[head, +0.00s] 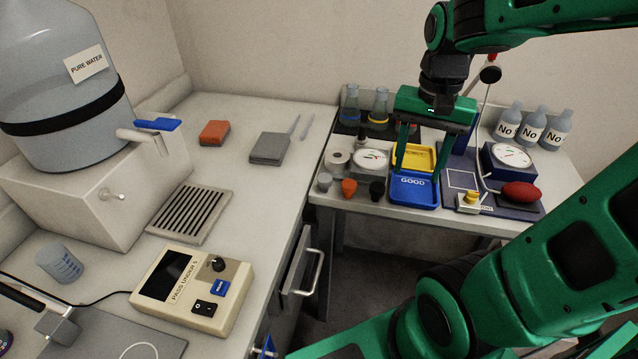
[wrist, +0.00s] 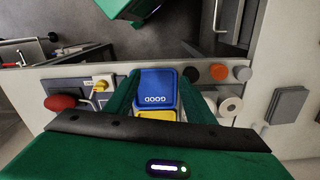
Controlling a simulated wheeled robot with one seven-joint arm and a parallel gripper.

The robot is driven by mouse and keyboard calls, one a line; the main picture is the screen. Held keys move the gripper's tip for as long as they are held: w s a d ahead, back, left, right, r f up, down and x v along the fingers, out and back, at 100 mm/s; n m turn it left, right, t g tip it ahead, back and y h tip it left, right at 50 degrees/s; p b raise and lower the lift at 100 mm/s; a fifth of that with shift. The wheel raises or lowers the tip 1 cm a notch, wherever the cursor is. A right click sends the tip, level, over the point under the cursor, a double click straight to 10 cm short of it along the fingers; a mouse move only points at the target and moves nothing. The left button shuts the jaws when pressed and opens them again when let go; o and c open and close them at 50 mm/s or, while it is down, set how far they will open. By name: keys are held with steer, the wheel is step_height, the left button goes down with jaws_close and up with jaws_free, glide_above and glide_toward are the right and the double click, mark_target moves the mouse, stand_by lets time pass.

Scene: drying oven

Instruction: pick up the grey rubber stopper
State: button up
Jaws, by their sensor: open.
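The grey rubber stopper (head: 325,181) stands near the front left corner of the far bench, left of an orange stopper (head: 349,187) and a black stopper (head: 377,189). In the wrist view the grey stopper (wrist: 242,73) is at the right end of this row, outside the fingers. My gripper (head: 419,175) is open and points down over the blue and yellow trays, to the right of the stoppers. The wrist view shows my gripper (wrist: 159,76) with the blue tray between its fingers and nothing held.
The blue GOOD tray (head: 414,189) lies before a yellow tray (head: 426,152). A red bulb (head: 521,190) and a gauge (head: 511,155) are to the right. Flasks (head: 378,105) stand behind.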

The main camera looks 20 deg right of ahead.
steer(key=w+a+m, duration=0.2)
steer(key=w+a, duration=0.4)
steer(key=w, duration=0.1)
steer(key=m, duration=0.3)
glide_toward(324, 177)
steer(key=shift+s+f, duration=0.1)
step_height(324, 177, down, 4)
steer(key=shift+a+f, duration=0.1)
steer(key=shift+f, duration=3.15)
steer(key=c, duration=1.1)
